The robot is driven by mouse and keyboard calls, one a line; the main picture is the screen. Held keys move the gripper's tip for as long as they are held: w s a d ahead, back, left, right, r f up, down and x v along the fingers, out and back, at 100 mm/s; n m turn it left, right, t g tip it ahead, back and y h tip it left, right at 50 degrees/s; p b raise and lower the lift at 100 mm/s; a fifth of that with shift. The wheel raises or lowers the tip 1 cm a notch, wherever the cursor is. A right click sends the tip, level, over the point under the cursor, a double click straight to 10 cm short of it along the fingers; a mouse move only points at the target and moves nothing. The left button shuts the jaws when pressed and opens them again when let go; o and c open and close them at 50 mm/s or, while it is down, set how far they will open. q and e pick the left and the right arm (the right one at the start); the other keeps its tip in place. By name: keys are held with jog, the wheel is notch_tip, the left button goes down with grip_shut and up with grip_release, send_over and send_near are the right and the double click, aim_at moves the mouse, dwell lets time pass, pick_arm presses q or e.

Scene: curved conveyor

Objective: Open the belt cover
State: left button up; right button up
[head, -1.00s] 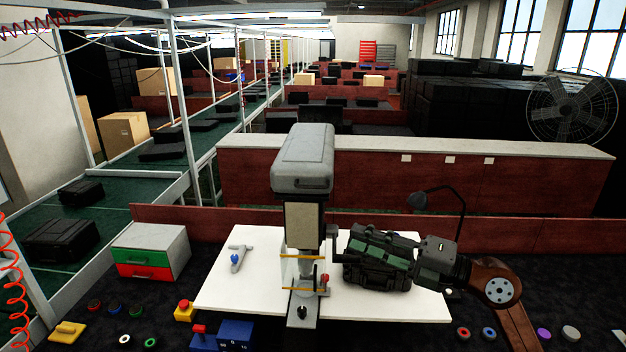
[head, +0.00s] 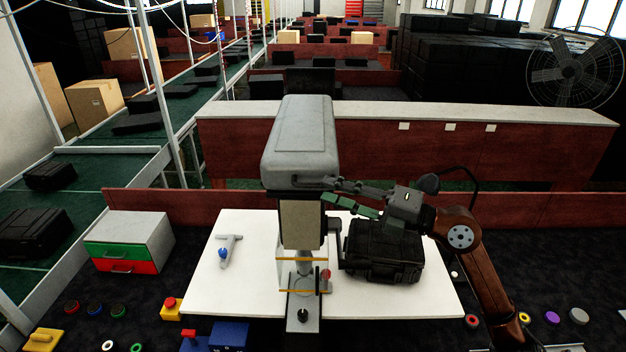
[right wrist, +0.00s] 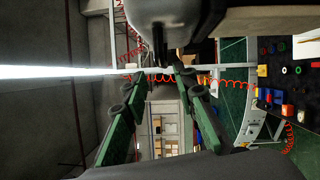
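The grey belt cover (head: 299,140) sits down on top of the drill-press machine in the middle of the white table. A handle (head: 312,183) shows along its lower front edge. My right gripper (head: 329,190) reaches in from the right, with its fingers spread on either side of the height of that edge. The fingertips are close to the handle's right end; I cannot tell whether they touch it. In the right wrist view the two green fingers (right wrist: 152,80) are apart with nothing between them, and the grey cover (right wrist: 175,12) fills the top. My left gripper is out of view.
A black case (head: 382,250) stands on the white table (head: 425,295) below my right gripper. A grey tool (head: 228,252) lies left of the machine. A drawer box (head: 130,240) and a lamp (head: 470,185) stand nearby. Conveyors run at the left.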

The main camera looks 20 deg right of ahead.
aim_at(313, 185)
jog(key=x, duration=0.3)
jog(key=w+p+x, duration=0.1)
jog(key=x, duration=0.1)
jog(key=shift+s+d+f, duration=0.1)
jog(key=shift+d+f, duration=0.15)
jog(key=shift+d, duration=0.1)
jog(key=shift+s+a+r, duration=0.1)
jog(key=shift+s+a, duration=0.05)
jog(key=shift+a, duration=0.15)
jog(key=shift+w, duration=0.3)
jog(key=shift+s, duration=0.2)
jog(key=c, duration=0.5)
grip_shut()
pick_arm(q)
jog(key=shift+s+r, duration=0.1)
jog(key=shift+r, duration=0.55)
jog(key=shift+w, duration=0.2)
